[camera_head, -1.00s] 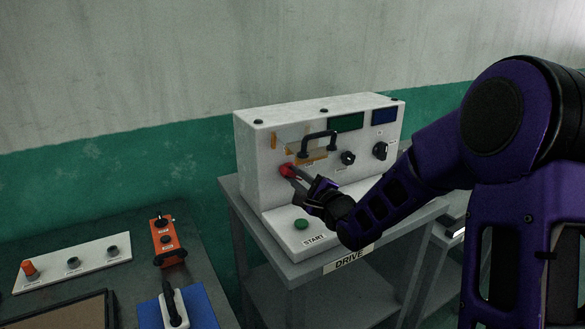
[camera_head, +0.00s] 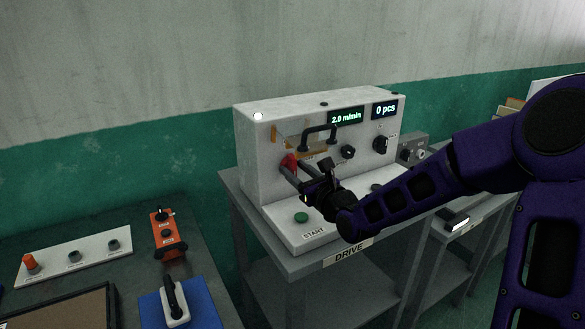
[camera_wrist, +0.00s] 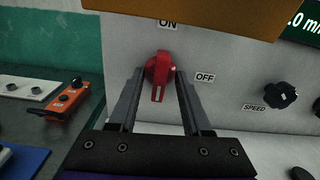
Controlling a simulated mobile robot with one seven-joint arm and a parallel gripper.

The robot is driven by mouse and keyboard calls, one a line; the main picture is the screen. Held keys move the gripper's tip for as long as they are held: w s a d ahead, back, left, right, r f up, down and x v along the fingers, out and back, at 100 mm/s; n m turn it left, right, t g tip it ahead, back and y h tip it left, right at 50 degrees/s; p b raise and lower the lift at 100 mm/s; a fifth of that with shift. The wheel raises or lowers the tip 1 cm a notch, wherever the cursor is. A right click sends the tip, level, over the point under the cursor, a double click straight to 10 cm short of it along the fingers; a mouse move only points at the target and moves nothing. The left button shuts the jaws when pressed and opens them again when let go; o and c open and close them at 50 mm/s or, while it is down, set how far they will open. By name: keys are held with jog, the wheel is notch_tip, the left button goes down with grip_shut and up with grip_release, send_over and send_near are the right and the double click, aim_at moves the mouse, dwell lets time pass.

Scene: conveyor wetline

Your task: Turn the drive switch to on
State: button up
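The red drive switch (camera_head: 290,160) is on the front of the white drive box (camera_head: 252,185). In the wrist view the switch (camera_wrist: 160,72) stands nearly upright, below the ON label (camera_wrist: 168,23). The OFF label (camera_wrist: 205,77) is to its right. A white mark shows on the switch's lower part. My gripper (camera_head: 294,169) is in front of the switch. In the wrist view my gripper (camera_wrist: 160,72) is open, with one finger on each side of the switch and small gaps visible. The displays read 2.0 m/min (camera_head: 346,116) and 0 pcs (camera_head: 386,109).
A black handle (camera_head: 318,132) sits above and right of the switch. Dark knobs, including the speed knob (camera_wrist: 280,95), are to the right. A green START button (camera_head: 301,217) is on the ledge below. An orange control box (camera_head: 166,236) lies on the left table.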

jog(key=shift+v, duration=3.5)
